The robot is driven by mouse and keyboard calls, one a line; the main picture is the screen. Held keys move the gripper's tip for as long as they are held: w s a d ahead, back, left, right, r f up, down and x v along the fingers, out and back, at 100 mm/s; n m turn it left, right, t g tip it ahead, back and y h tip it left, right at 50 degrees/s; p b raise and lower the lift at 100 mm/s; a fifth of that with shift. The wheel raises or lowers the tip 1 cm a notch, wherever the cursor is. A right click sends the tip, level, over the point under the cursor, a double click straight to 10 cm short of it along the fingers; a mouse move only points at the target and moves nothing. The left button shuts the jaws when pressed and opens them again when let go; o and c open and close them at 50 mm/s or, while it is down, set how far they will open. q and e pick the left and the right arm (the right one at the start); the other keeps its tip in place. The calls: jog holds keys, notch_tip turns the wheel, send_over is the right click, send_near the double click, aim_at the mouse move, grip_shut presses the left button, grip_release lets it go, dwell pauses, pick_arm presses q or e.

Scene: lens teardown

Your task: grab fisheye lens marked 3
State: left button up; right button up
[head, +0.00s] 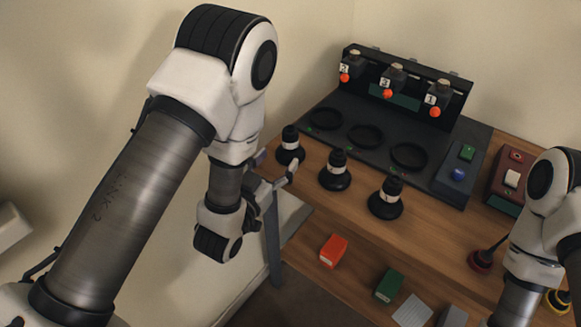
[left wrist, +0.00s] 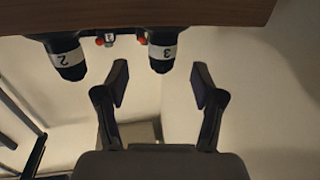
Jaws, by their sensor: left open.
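The fisheye lens marked 3 (left wrist: 163,52) is a black lens with a white numbered band. It appears upside down in the left wrist view, near the top and between the lines of my finger tips. In the head view it seems to be the leftmost black lens (head: 290,147), standing upright on its wide round base at the table's left edge. My left gripper (head: 279,168) is open and empty just beside it, on the near left side; it also shows in the left wrist view (left wrist: 160,82). My right gripper is out of view.
The lens marked 2 (left wrist: 67,58) stands beside it, also the middle lens (head: 335,170). A third lens (head: 386,198) is to the right. Behind lies a dark board (head: 335,108) with black rings. A red box (head: 334,251) and green box (head: 389,284) sit lower.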

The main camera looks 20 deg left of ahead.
aim_at(287, 145)
pick_arm(q)
jog(key=w, duration=0.5)
jog(key=w+p, duration=0.1)
jog(key=w, duration=0.1)
jog(key=shift+w+d+r, duration=0.1)
jog(key=shift+w+d, duration=0.2)
jog(key=shift+d, duration=0.1)
grip_shut()
